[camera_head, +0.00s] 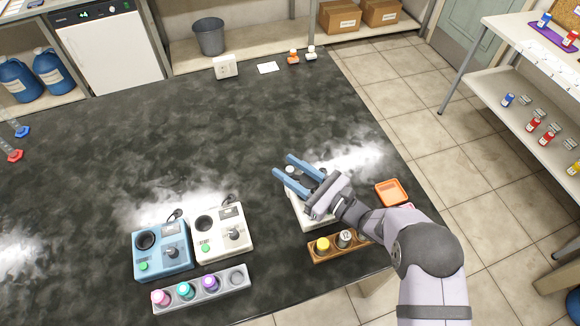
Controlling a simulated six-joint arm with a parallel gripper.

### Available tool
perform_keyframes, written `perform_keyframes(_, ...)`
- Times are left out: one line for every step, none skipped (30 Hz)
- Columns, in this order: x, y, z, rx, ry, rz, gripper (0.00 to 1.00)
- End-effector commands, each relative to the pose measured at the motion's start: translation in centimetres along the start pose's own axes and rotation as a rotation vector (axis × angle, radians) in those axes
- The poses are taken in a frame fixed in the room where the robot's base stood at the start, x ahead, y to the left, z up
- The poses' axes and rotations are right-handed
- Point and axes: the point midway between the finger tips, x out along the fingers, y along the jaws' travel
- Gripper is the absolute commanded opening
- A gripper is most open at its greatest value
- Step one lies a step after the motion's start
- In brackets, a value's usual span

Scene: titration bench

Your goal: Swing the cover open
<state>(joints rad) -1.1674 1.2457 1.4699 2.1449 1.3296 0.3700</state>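My gripper (283,164) is open, with two blue fingers spread apart and pointing to the upper left. It is over a white device (299,214) near the front right of the dark bench. A dark part (312,173) of this device shows between and beside the fingers; it may be the cover, but I cannot tell. The gripper hides much of the device, so I cannot tell whether a cover is open or closed, or whether the fingers touch it. Nothing is visibly held.
A blue unit (174,262) and a cream unit (236,246) stand to the left, behind a grey rack (214,303) of colored caps. A wooden rack (324,256) and an orange tray (391,192) are close to my arm. The bench (110,150) is clear at middle left.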

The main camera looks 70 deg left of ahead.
Motion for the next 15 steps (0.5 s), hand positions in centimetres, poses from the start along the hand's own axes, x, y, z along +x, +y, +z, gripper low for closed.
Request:
perform_keyframes(0.06, 0.02, -0.03, 0.001, 0.000, 0.000, 0.36)
perform_keyframes(0.06, 0.01, -0.04, 0.001, 0.000, 0.000, 0.36)
perform_keyframes(0.06, 0.01, -0.05, 0.001, 0.000, 0.000, 0.36)
perform_keyframes(0.06, 0.00, -0.05, 0.001, 0.000, 0.000, 0.36)
perform_keyframes(0.05, 0.00, -0.05, 0.001, 0.000, 0.000, 0.36)
perform_keyframes(0.05, 0.00, -0.05, 0.001, 0.000, 0.000, 0.36)
perform_keyframes(0.04, 0.00, -0.05, 0.001, 0.000, 0.000, 0.34)
perform_keyframes(0.04, 0.00, -0.05, 0.001, 0.000, 0.000, 0.27)
perform_keyframes(0.04, 0.00, -0.05, 0.001, 0.000, 0.000, 0.17)
perform_keyframes(0.04, 0.00, -0.04, 0.001, 0.000, 0.000, 0.10)
perform_keyframes(0.03, 0.00, -0.04, 0.000, 0.000, 0.000, 0.03)
perform_keyframes(0.03, 0.00, -0.04, 0.000, 0.000, 0.000, 0.00)
perform_keyframes(0.03, 0.00, -0.04, 0.000, 0.000, 0.000, 0.00)
perform_keyframes(0.03, 0.00, -0.03, 0.000, 0.000, 0.000, 0.00)
perform_keyframes(0.03, 0.00, -0.04, 0.000, 0.000, 0.000, 0.00)
